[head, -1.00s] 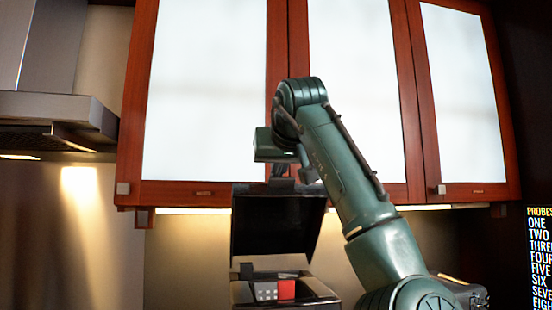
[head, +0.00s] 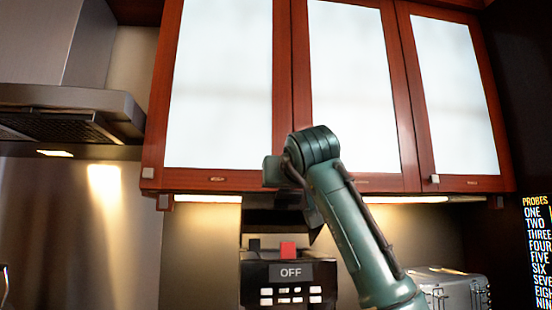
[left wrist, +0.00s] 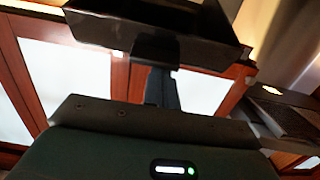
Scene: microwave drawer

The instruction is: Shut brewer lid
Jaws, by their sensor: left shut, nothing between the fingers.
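The dark brewer (head: 288,272) stands on the counter at lower centre in the head view, with an "OFF" display, pale buttons and a red part on top. Its black lid (head: 262,216) is raised above the body, with a gap below it. The lid fills the top of the left wrist view (left wrist: 205,45). My left gripper (left wrist: 158,72) is shut and empty, its fingertips at the lid's edge; I cannot tell if they touch. In the head view the green arm's wrist is just above right of the lid, hiding part of it. My right gripper is not in view.
Wall cabinets (head: 355,95) with white panels hang close above the brewer. A range hood (head: 65,112) is at the left. A metallic appliance (head: 452,288) stands right of the brewer, behind the arm. A screen with yellow and white text (head: 537,255) is at far right.

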